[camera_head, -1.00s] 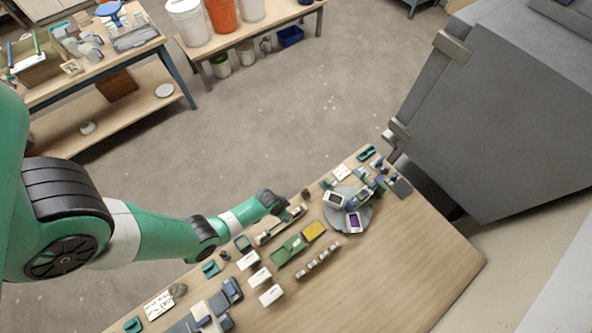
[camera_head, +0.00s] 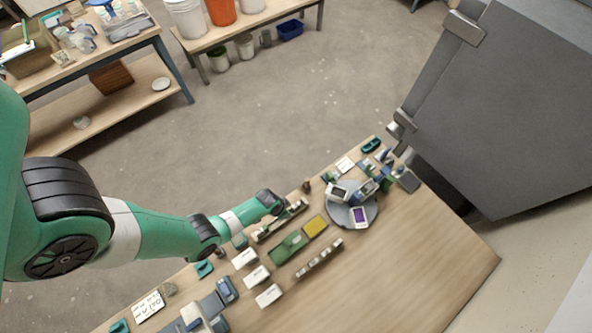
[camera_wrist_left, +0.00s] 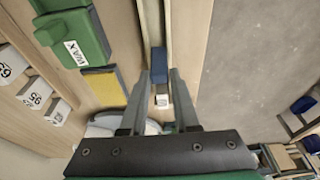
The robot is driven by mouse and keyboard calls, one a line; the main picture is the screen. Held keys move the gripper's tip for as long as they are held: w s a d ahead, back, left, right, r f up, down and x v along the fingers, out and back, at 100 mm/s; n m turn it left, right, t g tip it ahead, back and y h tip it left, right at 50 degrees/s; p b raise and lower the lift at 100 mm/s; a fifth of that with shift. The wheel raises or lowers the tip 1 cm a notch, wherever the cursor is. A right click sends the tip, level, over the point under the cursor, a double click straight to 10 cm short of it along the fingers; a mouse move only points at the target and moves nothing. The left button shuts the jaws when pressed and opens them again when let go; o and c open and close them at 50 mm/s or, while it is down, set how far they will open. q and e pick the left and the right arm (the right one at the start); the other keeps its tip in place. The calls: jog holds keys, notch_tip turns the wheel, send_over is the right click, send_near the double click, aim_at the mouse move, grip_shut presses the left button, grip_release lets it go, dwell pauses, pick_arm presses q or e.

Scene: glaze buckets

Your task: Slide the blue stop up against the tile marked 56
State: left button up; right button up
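The blue stop (camera_wrist_left: 159,64) sits in a long wooden rail (camera_wrist_left: 150,22), which also shows in the head view (camera_head: 281,221). A small white tile (camera_wrist_left: 162,101) lies in the rail on the near side of the stop; its marking is too small to read. My left gripper (camera_wrist_left: 159,74) is open, its fingers apart on either side of the stop, with no clear contact. In the head view the left gripper (camera_head: 277,206) is over the rail, its fingers hard to see. Several numbered white tiles (camera_wrist_left: 34,93) stand left of the rail; their numbers are tilted and hard to read. My right gripper is out of view.
A green box marked WAX (camera_wrist_left: 72,38) and a yellow block (camera_wrist_left: 103,86) lie close beside the rail. A round grey turntable (camera_head: 352,214) with devices stands beyond the rail's far end. The table's right part (camera_head: 410,265) is clear.

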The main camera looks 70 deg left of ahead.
aim_at(295, 205)
pick_arm(q)
grip_shut()
jog(key=shift+w+a+f+b, duration=0.1)
jog(key=shift+w+f+b, duration=0.05)
jog(key=shift+w+b, duration=0.25)
jog(key=shift+w+a+b, duration=0.25)
jog(key=shift+w+b, duration=0.2)
jog(key=shift+w, duration=0.4)
jog(key=shift+w+a+b, duration=0.25)
jog(key=shift+w+b, duration=0.15)
jog(key=shift+w, duration=0.4)
jog(key=shift+o, duration=2.2)
grip_release()
jog(key=shift+s, duration=0.1)
jog(key=p+v, duration=0.2)
jog(key=w+p+v, duration=0.1)
jog(key=p+v, duration=0.4)
jog(key=shift+w+a+r, duration=0.25)
jog(key=shift+w+r, duration=0.1)
jog(key=shift+f, duration=0.1)
